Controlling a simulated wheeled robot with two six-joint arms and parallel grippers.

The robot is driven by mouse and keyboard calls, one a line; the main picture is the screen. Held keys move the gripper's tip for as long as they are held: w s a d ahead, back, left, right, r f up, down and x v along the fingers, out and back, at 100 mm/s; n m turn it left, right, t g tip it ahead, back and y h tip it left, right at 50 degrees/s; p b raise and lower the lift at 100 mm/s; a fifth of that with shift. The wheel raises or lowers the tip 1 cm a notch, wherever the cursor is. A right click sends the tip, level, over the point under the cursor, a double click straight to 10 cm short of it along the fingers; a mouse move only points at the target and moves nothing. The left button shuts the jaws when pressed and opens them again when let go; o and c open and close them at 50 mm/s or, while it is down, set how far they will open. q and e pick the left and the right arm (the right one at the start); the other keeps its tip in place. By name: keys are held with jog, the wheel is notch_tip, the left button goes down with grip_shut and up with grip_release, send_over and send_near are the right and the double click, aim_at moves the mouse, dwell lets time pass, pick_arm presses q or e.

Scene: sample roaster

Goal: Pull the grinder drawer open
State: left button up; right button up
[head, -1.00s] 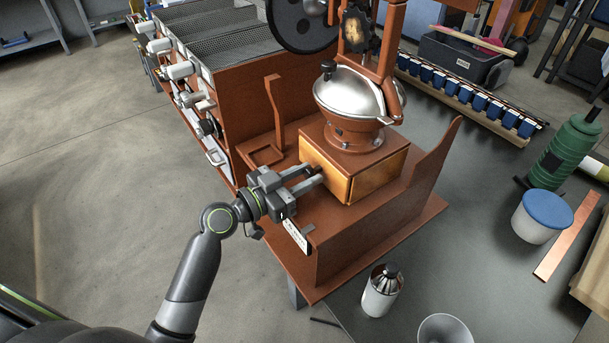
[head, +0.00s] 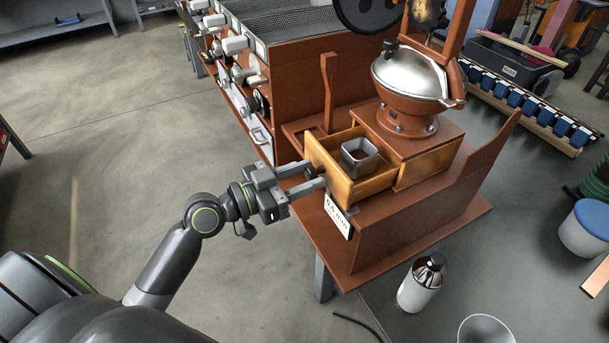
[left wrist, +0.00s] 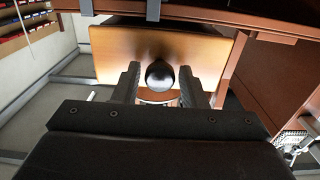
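The grinder drawer (head: 362,187) is a wooden box, pulled out of the grinder base (head: 428,166) toward the left. A small grey square cup (head: 360,158) sits inside it. The drawer front (left wrist: 105,48) with its dark round knob (left wrist: 160,76) faces my left wrist camera. My left gripper (head: 317,174) is at the drawer front, with its fingers on either side of the knob. In the left wrist view narrow gaps show between the fingers and the knob, so the gripper looks open around it. My right gripper is not in view.
A silver-domed hopper (head: 412,72) sits above the base. The brown stand (head: 400,240) has an upright bracket (head: 327,85) behind the drawer. A white bottle (head: 420,285) and a white cup (head: 486,330) stand in front. Left of the stand is open floor.

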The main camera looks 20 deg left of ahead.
pick_arm(q)
jog(key=shift+o, duration=1)
jog(key=shift+s+a, duration=0.1)
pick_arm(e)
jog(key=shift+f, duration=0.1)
pick_arm(q)
jog(key=shift+s+a+f, duration=0.15)
jog(key=shift+s+a, duration=0.05)
jog(key=b+v, duration=0.4)
jog(key=v, duration=1.2)
jog(key=shift+s+a, duration=0.15)
jog(key=shift+s, duration=0.1)
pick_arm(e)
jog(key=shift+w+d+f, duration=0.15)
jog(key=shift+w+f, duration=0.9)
